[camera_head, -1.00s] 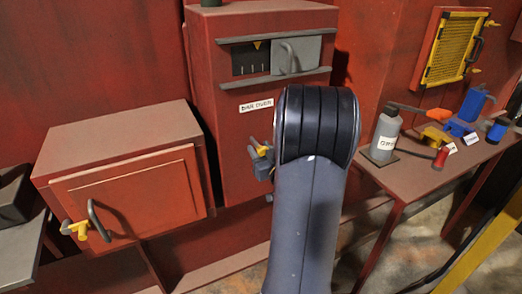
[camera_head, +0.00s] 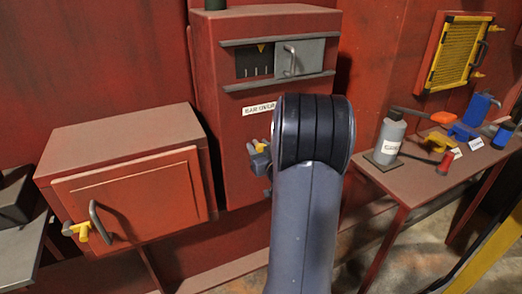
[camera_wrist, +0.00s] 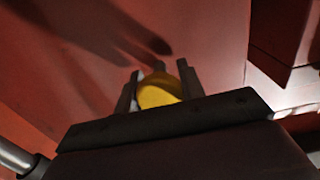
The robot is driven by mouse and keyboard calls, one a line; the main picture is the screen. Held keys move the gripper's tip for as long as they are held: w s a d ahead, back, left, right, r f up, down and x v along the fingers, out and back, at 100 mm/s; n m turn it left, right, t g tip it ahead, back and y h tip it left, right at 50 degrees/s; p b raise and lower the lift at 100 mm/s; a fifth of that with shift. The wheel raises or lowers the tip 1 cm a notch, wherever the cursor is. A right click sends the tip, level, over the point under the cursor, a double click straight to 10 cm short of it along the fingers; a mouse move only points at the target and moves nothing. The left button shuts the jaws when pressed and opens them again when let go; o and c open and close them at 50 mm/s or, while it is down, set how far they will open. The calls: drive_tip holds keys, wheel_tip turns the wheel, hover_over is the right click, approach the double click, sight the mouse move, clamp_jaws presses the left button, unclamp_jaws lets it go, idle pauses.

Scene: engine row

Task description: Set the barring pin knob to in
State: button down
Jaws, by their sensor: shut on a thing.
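The barring pin knob is the yellow piece (camera_head: 261,147) low on the front of the tall red cabinet (camera_head: 225,120), below a "BAR OVER" label (camera_head: 260,108). In the wrist view the yellow knob (camera_wrist: 157,92) sits between the two dark fingers of my gripper (camera_wrist: 158,84). My gripper is shut on it. In the head view my grey arm hides most of the gripper (camera_head: 259,157) and the cabinet's lower right. I cannot read the knob's in or out position.
A sliding cover (camera_head: 305,57) with a handle sits beside a dark window above. A red box (camera_head: 125,190) with a handled door stands at left. A bench (camera_head: 408,180) with a bottle (camera_head: 389,137) and tools stands at right. A yellow-framed grille (camera_head: 455,52) hangs behind.

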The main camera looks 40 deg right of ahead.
drive_tip(key=c, duration=0.9)
unclamp_jaws()
drive_tip(key=shift+w, duration=0.2)
drive_tip(key=v, duration=1)
drive_tip(key=shift+s+b, duration=0.3)
drive_tip(key=shift+s, duration=0.1)
drive_tip(key=shift+w, duration=0.1)
drive_tip(key=p+x, duration=0.1)
drive_tip(key=x, duration=0.9)
drive_tip(key=shift+w, duration=0.25)
drive_tip(key=shift+v, duration=1.2)
drive_tip(key=shift+s+p, duration=0.3)
drive_tip(key=shift+s, duration=0.15)
